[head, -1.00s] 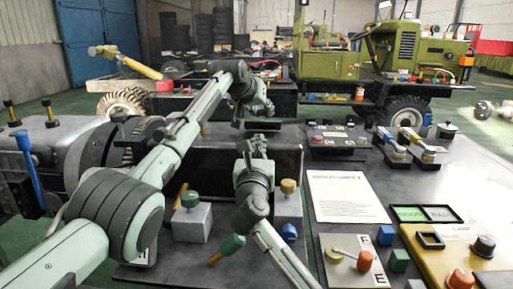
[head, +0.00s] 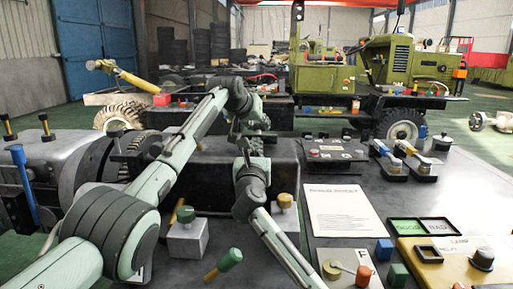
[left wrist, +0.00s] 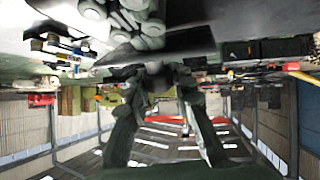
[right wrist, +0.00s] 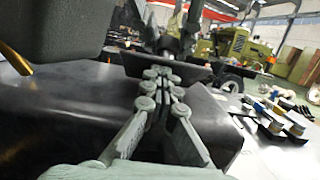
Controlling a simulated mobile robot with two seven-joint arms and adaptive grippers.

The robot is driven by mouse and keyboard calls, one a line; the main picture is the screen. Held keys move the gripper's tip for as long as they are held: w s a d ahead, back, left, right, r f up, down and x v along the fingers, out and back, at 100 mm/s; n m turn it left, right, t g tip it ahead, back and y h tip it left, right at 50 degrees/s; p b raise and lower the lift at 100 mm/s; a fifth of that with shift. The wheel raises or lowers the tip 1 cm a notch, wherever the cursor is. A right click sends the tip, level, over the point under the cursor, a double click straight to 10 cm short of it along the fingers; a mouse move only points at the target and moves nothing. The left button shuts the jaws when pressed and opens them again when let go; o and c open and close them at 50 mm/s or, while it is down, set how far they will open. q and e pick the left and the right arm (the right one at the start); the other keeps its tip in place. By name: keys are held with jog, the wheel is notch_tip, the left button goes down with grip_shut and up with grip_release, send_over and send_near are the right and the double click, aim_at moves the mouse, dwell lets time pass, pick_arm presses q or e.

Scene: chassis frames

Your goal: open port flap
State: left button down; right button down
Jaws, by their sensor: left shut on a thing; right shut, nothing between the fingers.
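A dark plate, which appears to be the port flap (right wrist: 196,69), stands up at the far side of the black housing (right wrist: 75,115) in the right wrist view. The housing also shows in the head view (head: 285,165). My left gripper (head: 258,124) reaches over the housing from the left and is shut on the flap; its jaws (left wrist: 155,72) hide much of the contact in the left wrist view. My right gripper (head: 251,148) is shut and empty just in front of the left one, above the housing. Its fingertips (right wrist: 160,76) overlap the plate in view; contact is unclear.
A grey block with a green knob (head: 187,238) and one with a yellow knob (head: 286,213) stand in front of the housing. A printed sheet (head: 336,212) lies to the right. Dark boxes with yellow and blue parts (head: 415,162) stand farther right. A green truck (head: 400,75) is behind.

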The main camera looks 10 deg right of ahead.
pick_arm(q)
jog(key=shift+s+d+f, duration=0.1)
jog(key=shift+s+f, duration=0.05)
jog(key=shift+f, duration=0.1)
jog(key=c, duration=1.5)
grip_release()
jog(key=shift+c, duration=0.2)
jog(key=shift+o, duration=1.4)
jog(key=shift+r, duration=0.15)
